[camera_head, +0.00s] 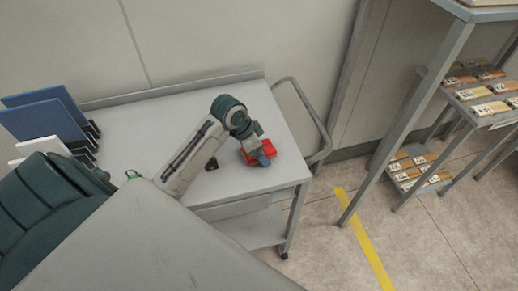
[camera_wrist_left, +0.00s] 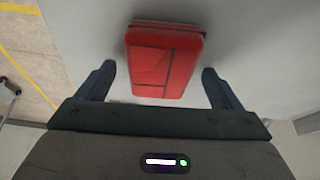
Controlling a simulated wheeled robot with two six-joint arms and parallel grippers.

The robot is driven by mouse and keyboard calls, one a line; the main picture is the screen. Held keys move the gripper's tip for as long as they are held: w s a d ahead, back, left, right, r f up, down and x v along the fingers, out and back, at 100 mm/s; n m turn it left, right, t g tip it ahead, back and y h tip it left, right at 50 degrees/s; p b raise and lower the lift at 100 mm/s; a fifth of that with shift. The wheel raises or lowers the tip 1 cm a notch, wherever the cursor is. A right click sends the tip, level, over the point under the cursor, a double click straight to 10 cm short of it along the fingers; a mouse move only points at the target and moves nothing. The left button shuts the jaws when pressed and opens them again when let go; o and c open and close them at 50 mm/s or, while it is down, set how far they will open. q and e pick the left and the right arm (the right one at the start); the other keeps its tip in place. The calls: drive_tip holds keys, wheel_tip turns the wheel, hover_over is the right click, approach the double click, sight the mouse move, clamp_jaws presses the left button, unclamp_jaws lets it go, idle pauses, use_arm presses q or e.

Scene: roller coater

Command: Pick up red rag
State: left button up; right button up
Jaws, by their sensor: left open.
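The red rag (camera_head: 262,155) is a folded, block-like bundle lying on the grey cart top, toward its right end. In the left wrist view the red rag (camera_wrist_left: 163,62) shows ahead of and between the two open fingers, with a gap on each side. My left gripper (camera_head: 265,158) reaches over the cart and points down at the rag, partly covering it in the head view. Its fingers also show in the left wrist view (camera_wrist_left: 158,84), spread apart. I cannot tell how far the fingertips are above the cart top. My right gripper is not in view.
The grey cart (camera_head: 165,115) has a raised back edge and a handle (camera_head: 308,115) at its right. Blue and white panels (camera_head: 45,115) stand in a dark rack at its left. A metal shelf (camera_head: 485,100) with boxes stands right.

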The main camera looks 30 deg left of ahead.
use_arm(q)
drive_tip(key=shift+f, duration=0.15)
idle(0.3)
drive_tip(key=shift+c, duration=0.2)
drive_tip(key=c, duration=1)
wheel_tip(320, 180, up, 10)
drive_tip(key=shift+r+b, duration=0.2)
drive_tip(key=shift+b, duration=0.65)
